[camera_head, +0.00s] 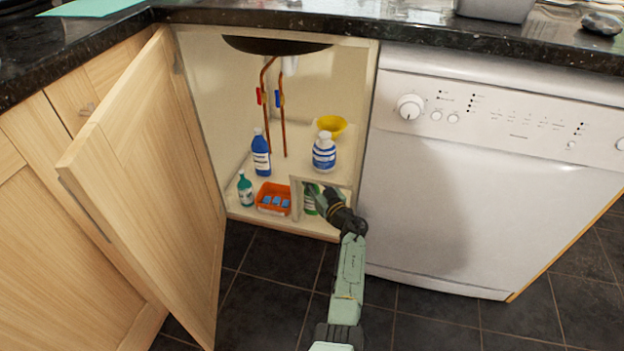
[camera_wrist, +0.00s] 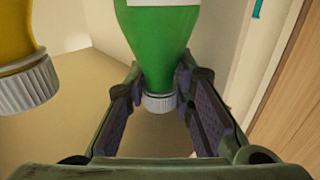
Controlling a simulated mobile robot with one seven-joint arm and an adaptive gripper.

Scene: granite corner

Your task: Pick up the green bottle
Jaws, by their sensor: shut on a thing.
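The green bottle (camera_head: 309,199) stands at the front right of the cabinet floor, partly hidden by my gripper (camera_head: 322,199) in the head view. In the wrist view the green bottle (camera_wrist: 160,45) shows a white label and a pale ribbed cap, between the two fingers of my gripper (camera_wrist: 163,95). My gripper is shut on it near its neck. I cannot tell whether its base touches the floor.
A yellow bottle (camera_wrist: 18,65) is close beside in the wrist view. The open door (camera_head: 150,170) stands left; the dishwasher (camera_head: 480,190) bounds the right.

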